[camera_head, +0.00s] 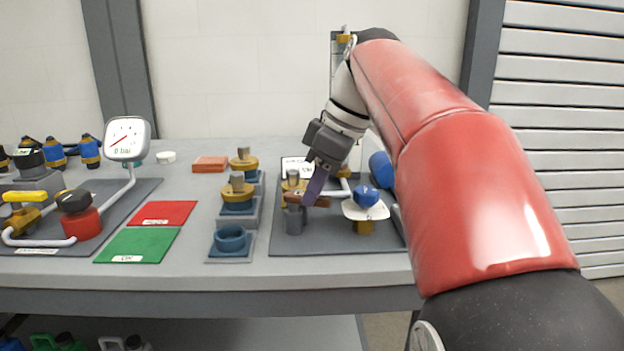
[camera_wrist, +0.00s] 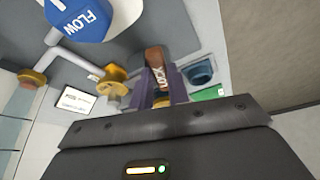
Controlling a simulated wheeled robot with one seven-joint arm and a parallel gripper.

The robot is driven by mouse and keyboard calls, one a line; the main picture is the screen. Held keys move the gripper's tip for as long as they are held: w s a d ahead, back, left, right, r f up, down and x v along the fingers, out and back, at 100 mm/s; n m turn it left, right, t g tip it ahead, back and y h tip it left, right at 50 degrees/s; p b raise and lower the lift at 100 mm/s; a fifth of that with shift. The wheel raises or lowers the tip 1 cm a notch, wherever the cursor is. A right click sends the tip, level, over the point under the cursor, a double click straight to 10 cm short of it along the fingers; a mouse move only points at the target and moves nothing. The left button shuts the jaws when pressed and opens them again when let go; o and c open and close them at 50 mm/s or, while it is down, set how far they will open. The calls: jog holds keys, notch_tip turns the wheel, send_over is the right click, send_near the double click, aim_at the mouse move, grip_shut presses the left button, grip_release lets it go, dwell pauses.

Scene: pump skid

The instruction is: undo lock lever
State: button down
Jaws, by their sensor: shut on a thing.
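The lock lever (camera_head: 321,201) is a brown bar on the dark plate at the right of the bench. In the wrist view the lever (camera_wrist: 155,58) carries a "LOCK" label and lies between the purple fingers. My gripper (camera_head: 312,193) reaches down to it from above, and its fingers (camera_wrist: 160,80) are shut on the lever. The finger nearer the head camera hides part of the lever there. A grey post (camera_head: 294,220) stands just left of and below the lever.
The blue FLOW knob (camera_head: 366,195) stands close on the right, with pipework and a brass fitting (camera_wrist: 112,82) near the lever. A blue ring socket (camera_head: 231,240) sits to the left. Red (camera_head: 163,213) and green (camera_head: 138,245) mats lie bare further left.

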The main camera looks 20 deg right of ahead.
jog(key=shift+w+d+n+g+y, duration=0.2)
jog(key=shift+w+n+g, duration=0.15)
jog(key=shift+n, duration=0.65)
jog(key=shift+w+d+n+g+y, duration=0.1)
jog(key=shift+w+n+g+y, duration=0.2)
jog(key=shift+n, duration=0.7)
jog(key=c, duration=1.3)
grip_release()
jog(key=shift+c, duration=0.2)
